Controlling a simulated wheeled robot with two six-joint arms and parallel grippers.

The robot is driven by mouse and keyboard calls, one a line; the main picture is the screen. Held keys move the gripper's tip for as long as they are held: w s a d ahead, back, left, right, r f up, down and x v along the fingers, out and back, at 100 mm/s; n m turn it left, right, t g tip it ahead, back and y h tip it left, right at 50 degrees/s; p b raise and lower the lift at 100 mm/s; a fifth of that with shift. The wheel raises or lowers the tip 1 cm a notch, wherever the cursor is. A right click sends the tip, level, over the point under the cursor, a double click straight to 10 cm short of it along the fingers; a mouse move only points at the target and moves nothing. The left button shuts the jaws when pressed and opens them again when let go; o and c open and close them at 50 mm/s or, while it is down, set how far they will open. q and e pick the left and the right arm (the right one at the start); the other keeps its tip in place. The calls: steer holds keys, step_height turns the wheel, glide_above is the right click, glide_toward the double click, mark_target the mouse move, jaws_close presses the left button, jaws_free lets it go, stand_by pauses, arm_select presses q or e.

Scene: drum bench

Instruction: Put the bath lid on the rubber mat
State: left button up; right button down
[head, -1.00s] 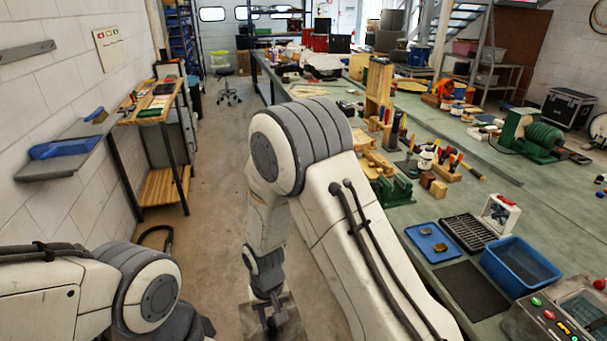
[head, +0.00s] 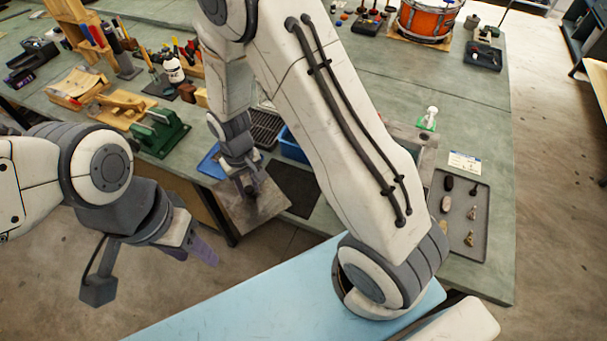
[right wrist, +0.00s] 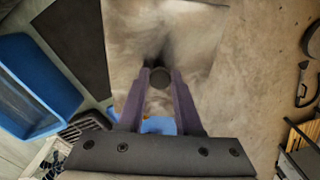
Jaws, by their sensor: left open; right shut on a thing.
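The bath lid, a square brushed-metal plate (head: 262,208), hangs from my right gripper (head: 248,186) at the bench's front edge. In the right wrist view the lid (right wrist: 200,38) lies beyond the gripper (right wrist: 160,82), whose purple fingers are shut on its dark round knob. The rubber mat, a flat black sheet (head: 297,188), lies on the bench just right of the lid in the head view; my right arm may hide part of it. The mat (right wrist: 74,38) is left of the lid in the wrist view. My left gripper (head: 195,252) is open and empty, away from the bench.
A blue bin (head: 292,146) stands behind the mat, with a dark rack (head: 266,128) and a blue tray (head: 209,161) left of it. A green vise (head: 160,133) and tools fill the bench's left. A grey tray of small parts (head: 461,212) lies right of my arm.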

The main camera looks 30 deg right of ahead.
steer(key=w+d+r+n+b, duration=0.1)
steer(key=d+r+n, duration=0.15)
steer(key=d, duration=0.35)
steer(key=w+d+r+n, duration=0.1)
steer(key=d+r+n, duration=0.15)
steer(key=d, duration=0.25)
steer(key=shift+n, duration=0.5)
steer(key=f, duration=0.3)
steer(key=f+p, duration=0.1)
steer(key=f, duration=0.5)
steer(key=shift+s+d+f, duration=0.1)
steer(key=shift+d+f, duration=0.1)
steer(key=shift+d, duration=0.05)
steer(key=shift+f, duration=0.3)
steer(key=shift+f, duration=0.15)
steer(key=c, duration=0.6)
jaws_free()
